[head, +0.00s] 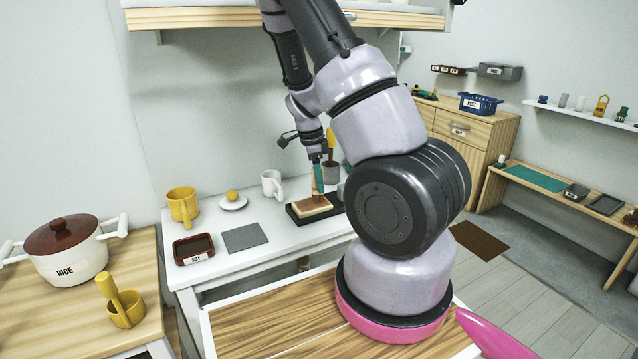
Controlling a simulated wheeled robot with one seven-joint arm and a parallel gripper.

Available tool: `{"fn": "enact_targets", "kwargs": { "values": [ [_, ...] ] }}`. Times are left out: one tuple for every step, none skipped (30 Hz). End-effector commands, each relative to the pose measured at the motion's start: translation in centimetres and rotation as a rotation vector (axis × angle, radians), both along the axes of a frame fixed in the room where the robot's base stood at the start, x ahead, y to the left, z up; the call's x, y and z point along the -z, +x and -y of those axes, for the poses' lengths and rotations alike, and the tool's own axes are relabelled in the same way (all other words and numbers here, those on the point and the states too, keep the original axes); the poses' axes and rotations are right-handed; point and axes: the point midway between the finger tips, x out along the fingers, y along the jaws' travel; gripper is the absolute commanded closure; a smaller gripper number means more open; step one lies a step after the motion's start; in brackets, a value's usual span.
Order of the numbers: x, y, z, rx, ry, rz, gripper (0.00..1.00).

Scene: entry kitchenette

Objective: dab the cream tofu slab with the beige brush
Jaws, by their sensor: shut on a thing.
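The cream tofu slab (309,207) lies on a dark tray (296,217) on the white counter. My gripper (318,163) points down above the slab in the head view. It is shut on the beige brush (315,183), which hangs roughly upright over the slab. The brush's lower end is at or just above the slab's top; I cannot tell whether they touch. A brownish patch shows on the slab under the brush. My arm covers the area to the right of the tray.
A white mug (271,184) stands close behind the tray, and a grey pot (331,172) with utensils stands behind my gripper. A grey mat (241,237), a soy dish (194,249), a yellow mug (183,205) and a small plate (233,203) are to the left.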

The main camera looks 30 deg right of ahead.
Motion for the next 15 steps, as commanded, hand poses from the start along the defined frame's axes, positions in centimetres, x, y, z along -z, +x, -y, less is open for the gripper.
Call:
{"fn": "enact_targets", "kwargs": {
  "values": [
    [-0.5,0.0,-0.1,-0.001,0.001,0.001,1.0],
    [-0.7,0.0,-0.1,-0.001,0.001,0.001,1.0],
    [-1.0,0.0,0.0,0.0,0.0,0.002,1.0],
    [-1.3,0.0,0.0,0.001,0.0,0.002,1.0],
    [-1.5,0.0,0.0,0.001,0.001,0.001,1.0],
    [-1.8,0.0,-0.1,0.0,0.001,0.001,1.0],
    [-2.1,0.0,-0.1,-0.001,0.001,0.001,1.0],
    [-2.3,0.0,-0.1,-0.001,0.0,0.002,1.0],
    [-2.6,0.0,0.0,0.0,0.001,0.001,1.0],
    [-2.9,0.0,0.0,0.001,0.001,0.001,1.0],
    [-3.1,0.0,0.0,0.001,0.001,0.001,1.0],
    [-3.4,0.0,0.0,0.0,0.0,0.002,1.0],
    [-3.5,0.0,0.0,-0.001,0.001,0.001,1.0],
    [-3.7,0.0,-0.1,-0.001,0.001,0.001,1.0],
    [-3.8,0.0,-0.1,0.0,0.001,0.0,1.0]
  ]
}}
